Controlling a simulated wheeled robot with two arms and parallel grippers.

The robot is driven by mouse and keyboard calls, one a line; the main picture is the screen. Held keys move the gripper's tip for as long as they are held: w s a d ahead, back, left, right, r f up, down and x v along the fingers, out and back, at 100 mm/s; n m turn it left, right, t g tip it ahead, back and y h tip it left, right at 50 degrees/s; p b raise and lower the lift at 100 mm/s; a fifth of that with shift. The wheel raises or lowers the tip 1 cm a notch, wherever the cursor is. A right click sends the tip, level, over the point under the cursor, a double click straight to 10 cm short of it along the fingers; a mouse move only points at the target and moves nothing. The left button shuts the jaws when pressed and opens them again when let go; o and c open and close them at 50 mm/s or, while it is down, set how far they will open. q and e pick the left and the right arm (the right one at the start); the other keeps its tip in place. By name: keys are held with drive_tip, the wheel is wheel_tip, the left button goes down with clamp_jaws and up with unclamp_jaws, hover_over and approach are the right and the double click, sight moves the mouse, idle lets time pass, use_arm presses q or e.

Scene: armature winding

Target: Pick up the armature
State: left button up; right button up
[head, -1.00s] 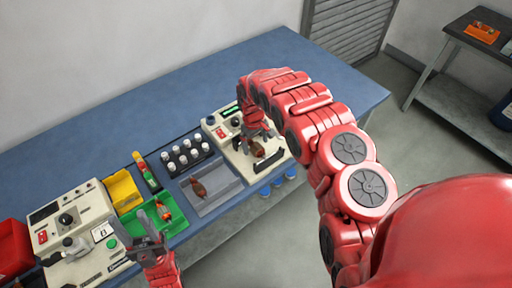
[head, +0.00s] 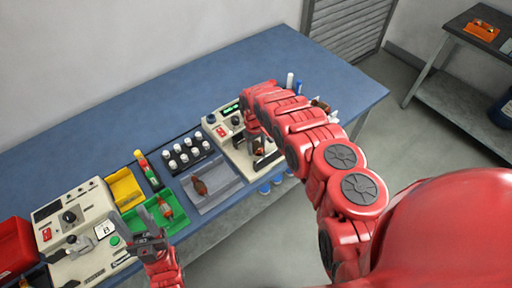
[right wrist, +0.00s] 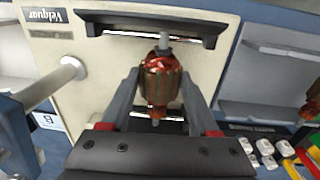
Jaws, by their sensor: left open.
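An armature (right wrist: 162,82) with copper windings and a metal shaft sits upright in the right wrist view, over the cream tester (right wrist: 85,60). My right gripper (right wrist: 160,75) has one finger on each side of it, with narrow gaps showing. The same armature (head: 258,150) is partly hidden by my right arm in the head view, on the tester (head: 218,128). A second armature (head: 200,187) lies in the grey tray (head: 222,194). A third (head: 166,209) is in the green bin (head: 137,223). My left gripper (head: 150,238) is open and empty beside the green bin.
A rack of white-capped pieces (head: 185,152) and a yellow bin (head: 124,187) stand on the blue table (head: 180,105). A second cream machine (head: 85,215) and a red bin (head: 14,248) are at the left. The back of the table is clear.

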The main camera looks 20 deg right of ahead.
clamp_jaws()
